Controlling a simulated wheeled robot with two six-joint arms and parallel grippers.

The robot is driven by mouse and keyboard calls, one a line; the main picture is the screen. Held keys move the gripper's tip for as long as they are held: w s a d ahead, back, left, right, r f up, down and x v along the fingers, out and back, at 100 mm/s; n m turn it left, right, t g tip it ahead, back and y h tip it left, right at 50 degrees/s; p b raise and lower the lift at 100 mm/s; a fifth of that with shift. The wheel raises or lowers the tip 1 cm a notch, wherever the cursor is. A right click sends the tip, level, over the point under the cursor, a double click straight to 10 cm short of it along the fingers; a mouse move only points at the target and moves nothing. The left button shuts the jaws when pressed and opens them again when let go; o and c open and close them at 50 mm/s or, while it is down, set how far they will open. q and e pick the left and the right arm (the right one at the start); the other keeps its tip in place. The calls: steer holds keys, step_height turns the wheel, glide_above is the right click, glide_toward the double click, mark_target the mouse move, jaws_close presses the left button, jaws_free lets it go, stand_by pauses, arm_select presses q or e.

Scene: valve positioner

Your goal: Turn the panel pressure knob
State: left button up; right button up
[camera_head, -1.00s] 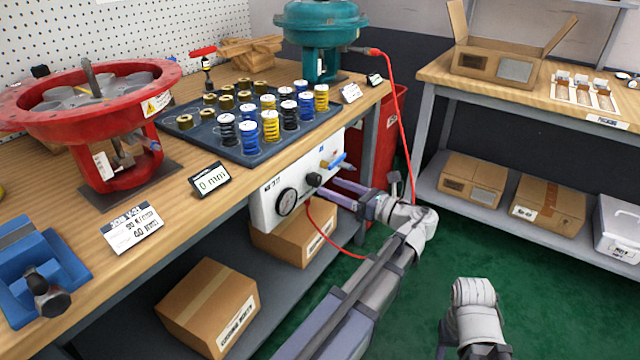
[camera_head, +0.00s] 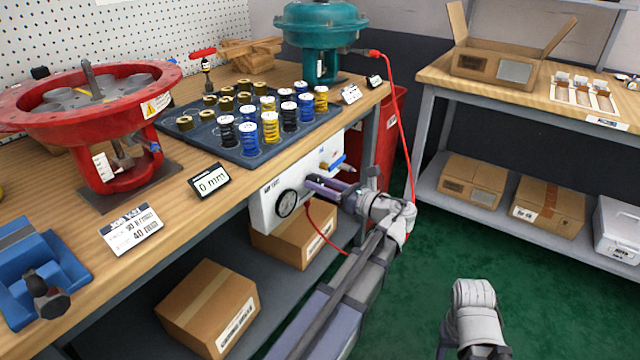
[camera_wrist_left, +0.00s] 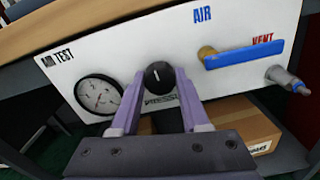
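The pressure knob (camera_wrist_left: 159,76) is black and round with a white pointer mark. It sits on the white air test panel (camera_head: 262,205) under the bench edge, right of a round gauge (camera_wrist_left: 98,95). My left gripper (camera_wrist_left: 160,77) has its two purple fingers on either side of the knob, with the knob between the fingertips. I cannot tell whether the fingers touch it. In the head view the left gripper (camera_head: 313,184) reaches the panel front and largely hides the knob. My right forearm shows at the lower right, but its gripper is not in view.
A blue lever valve (camera_wrist_left: 243,56) sits right of the knob, near a metal fitting (camera_wrist_left: 285,79). A red hose (camera_head: 325,231) hangs below the panel. Cardboard boxes (camera_head: 208,308) stand on the shelf below. The tray of springs (camera_head: 190,137) lies on the bench above.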

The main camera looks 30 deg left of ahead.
arm_select(q)
jaws_close()
stand_by(0.3)
